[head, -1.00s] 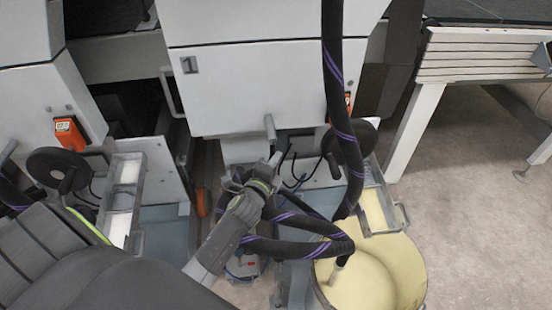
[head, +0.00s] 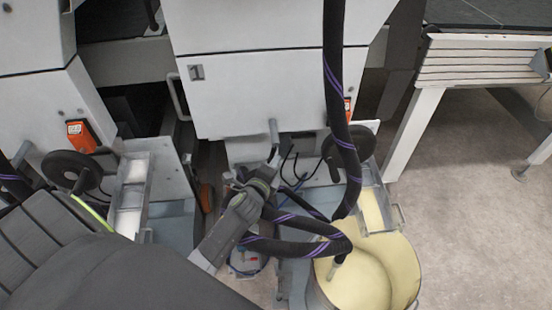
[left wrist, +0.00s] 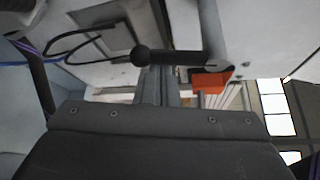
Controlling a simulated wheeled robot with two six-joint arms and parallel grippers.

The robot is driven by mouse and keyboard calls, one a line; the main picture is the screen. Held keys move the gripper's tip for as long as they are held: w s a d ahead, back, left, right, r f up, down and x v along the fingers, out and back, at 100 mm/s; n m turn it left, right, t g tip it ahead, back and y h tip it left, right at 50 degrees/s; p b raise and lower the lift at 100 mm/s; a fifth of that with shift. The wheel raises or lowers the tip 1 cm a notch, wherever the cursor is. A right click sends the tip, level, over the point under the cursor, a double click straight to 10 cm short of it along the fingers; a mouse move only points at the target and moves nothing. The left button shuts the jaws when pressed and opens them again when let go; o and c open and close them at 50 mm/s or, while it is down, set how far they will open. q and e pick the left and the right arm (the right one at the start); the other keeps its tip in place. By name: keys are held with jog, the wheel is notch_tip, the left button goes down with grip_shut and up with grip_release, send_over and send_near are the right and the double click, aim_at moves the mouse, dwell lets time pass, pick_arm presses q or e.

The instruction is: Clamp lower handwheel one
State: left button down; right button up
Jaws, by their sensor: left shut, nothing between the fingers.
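The machine front marked 1 (head: 197,72) is in the upper middle of the head view. A dark handwheel (head: 332,158) sits below it at right, partly behind a hose. A short grey rod (head: 273,130) hangs at its lower edge. My left gripper (head: 273,157) is just below that rod, shut and empty. In the left wrist view a black lever with a ball knob (left wrist: 139,56) extends from a grey shaft (left wrist: 211,35). My left gripper's fingers (left wrist: 158,72) point at it from below, very close; contact cannot be told. My right gripper is not in view.
Dark hoses with purple stripes (head: 340,110) hang in front of the machine and loop beside my left arm. A bucket of yellow liquid (head: 395,280) stands at lower right. Another handwheel (head: 72,170) is at left. Floor at right is clear.

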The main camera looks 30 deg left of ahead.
pick_arm(q)
jog(key=m+p, duration=0.1)
jog(key=p, duration=0.1)
jog(key=a+r+m+g+p, duration=0.1)
jog(key=p, duration=0.2)
jog(key=s+g+p, duration=0.1)
jog(key=p, duration=0.2)
jog(key=shift+a+r+m+y, duration=0.25)
jog(key=shift+m+y, duration=0.15)
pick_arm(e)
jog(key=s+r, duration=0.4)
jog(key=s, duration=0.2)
pick_arm(q)
jog(key=shift+s+a+r+m+g+y+p, duration=0.35)
jog(key=shift+m+g+y+p, duration=0.45)
jog(key=shift+p, duration=1.35)
jog(key=shift+s+a+r+m+g+y+p, duration=0.3)
jog(key=shift+m+p, duration=0.75)
jog(key=shift+p, duration=1.15)
jog(key=shift+s+a+r+m+g+y+p, duration=0.2)
jog(key=shift+a+r+m+g+y+p, duration=0.55)
jog(key=shift+p, duration=1.4)
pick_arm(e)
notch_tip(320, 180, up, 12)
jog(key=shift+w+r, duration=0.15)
pick_arm(q)
jog(key=shift+d+f, duration=0.2)
jog(key=shift+d, duration=0.1)
